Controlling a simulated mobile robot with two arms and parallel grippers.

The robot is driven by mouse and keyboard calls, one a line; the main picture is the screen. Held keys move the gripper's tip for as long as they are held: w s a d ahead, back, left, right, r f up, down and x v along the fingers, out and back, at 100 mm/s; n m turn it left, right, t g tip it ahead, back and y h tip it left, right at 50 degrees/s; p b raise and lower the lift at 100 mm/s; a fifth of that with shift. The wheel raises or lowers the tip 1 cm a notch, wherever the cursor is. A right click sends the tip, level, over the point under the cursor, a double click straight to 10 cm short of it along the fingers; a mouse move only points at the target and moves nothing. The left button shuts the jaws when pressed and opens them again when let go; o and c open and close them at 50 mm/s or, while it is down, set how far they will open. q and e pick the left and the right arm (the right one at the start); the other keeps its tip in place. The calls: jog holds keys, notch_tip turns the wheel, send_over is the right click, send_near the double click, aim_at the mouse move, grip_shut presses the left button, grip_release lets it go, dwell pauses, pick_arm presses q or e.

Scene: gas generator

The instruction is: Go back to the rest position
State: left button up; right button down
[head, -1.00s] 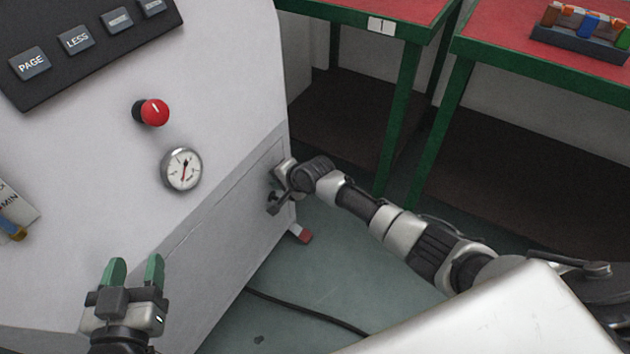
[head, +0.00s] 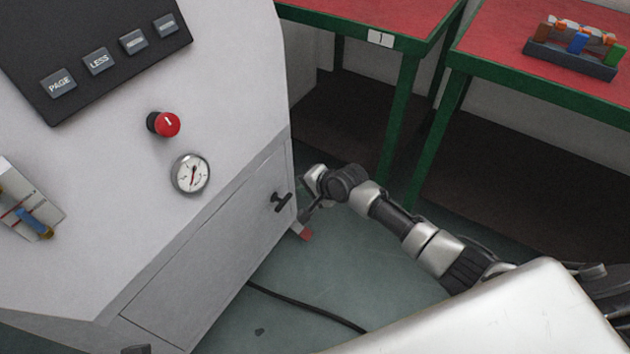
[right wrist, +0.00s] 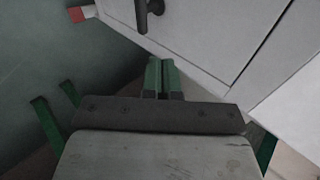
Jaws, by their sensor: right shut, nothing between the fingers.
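My right gripper (head: 304,216) hangs just right of the door handle in the head view, apart from it. In the right wrist view its two green fingers (right wrist: 162,76) are together with nothing between them. The dark door handle (head: 282,201) sits on the grey generator's lower door (head: 215,255), which looks closed. The handle also shows in the right wrist view (right wrist: 149,14), beyond the fingertips. My left gripper's fingers are out of sight; only a small dark piece shows at the bottom edge of the head view.
The generator (head: 90,220) fills the left side, with a red knob (head: 167,124) and a gauge (head: 190,174). Two red-topped green tables (head: 350,14) (head: 500,50) stand behind; the right one bears a rack (head: 572,60). A black cable (head: 310,308) lies on the floor.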

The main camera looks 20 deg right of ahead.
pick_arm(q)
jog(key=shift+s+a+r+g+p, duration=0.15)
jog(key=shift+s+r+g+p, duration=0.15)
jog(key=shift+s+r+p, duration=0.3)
pick_arm(e)
jog(key=v, duration=0.3)
jog(key=shift+s+d+r, duration=0.1)
jog(key=shift+d+r, duration=0.15)
